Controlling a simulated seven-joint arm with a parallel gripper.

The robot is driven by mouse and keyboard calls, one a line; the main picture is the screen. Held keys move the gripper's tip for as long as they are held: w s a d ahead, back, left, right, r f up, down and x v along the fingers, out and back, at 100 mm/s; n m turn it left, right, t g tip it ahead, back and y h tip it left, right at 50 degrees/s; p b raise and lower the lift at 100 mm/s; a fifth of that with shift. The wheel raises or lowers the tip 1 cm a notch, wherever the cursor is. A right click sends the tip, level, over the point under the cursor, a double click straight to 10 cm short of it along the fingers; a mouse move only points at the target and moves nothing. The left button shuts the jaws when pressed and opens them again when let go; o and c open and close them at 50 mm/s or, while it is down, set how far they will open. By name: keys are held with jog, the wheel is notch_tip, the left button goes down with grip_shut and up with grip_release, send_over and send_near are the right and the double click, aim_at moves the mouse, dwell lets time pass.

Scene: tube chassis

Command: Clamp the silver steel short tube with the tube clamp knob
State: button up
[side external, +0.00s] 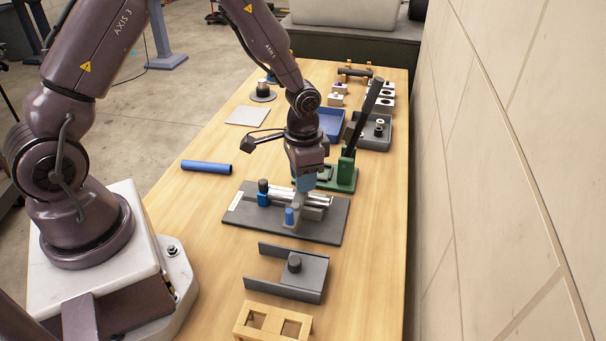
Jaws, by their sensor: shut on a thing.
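My gripper (306,184) points down over the dark grey base plate (243,226) in the middle of the table. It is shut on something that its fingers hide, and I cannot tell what. Silver steel tubing (318,200) lies across the plate, just below and beside the fingers. I cannot tell whether it is one tube or more. At its left end is a blue block with a dark round knob (263,186). A blue upright cylinder (290,215) stands on a grey block at the plate's front. I cannot tell which of these is the tube clamp knob.
A green-based press with a black lever (362,115) stands close behind the plate. A blue tube (206,167) lies left. A grey channel bracket (309,275) and a wooden stand (273,322) are in front. Trays and blocks fill the back. A wall borders the right.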

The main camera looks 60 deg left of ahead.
jog(key=m, duration=0.4)
jog(key=shift+w+r+m, duration=0.1)
jog(key=shift+m, duration=0.3)
jog(key=m, duration=0.3)
jog(key=shift+m, duration=0.3)
jog(key=m, duration=0.4)
jog(key=shift+m, duration=2.1)
jog(key=o, duration=0.9)
